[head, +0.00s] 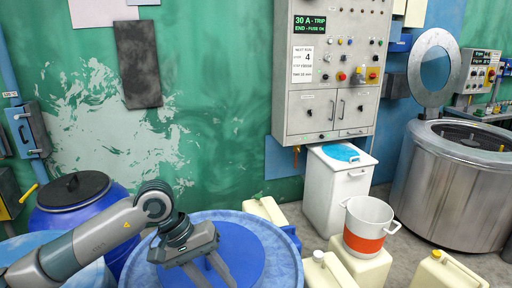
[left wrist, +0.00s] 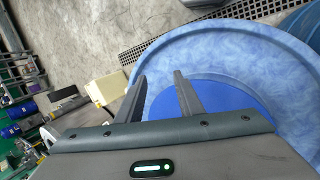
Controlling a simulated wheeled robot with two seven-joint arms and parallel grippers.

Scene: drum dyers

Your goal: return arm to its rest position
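My left arm comes in from the left in the head view. Its gripper (head: 208,272) is over the blue round drum top (head: 288,252) at the bottom centre, with its fingers pointing down and the tips cut off or close to the frame's bottom edge. In the left wrist view the two fingers of the left gripper (left wrist: 160,92) stand apart with nothing between them. The light blue rim (left wrist: 215,42) of the drum top lies beyond them. My right gripper is in neither view.
Pale jerrycans (head: 362,262), a white bucket with an orange band (head: 368,225) and a white bin (head: 335,190) stand to the right. A grey control cabinet (head: 325,75) hangs on the green wall. An open steel drum machine (head: 455,190) is far right.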

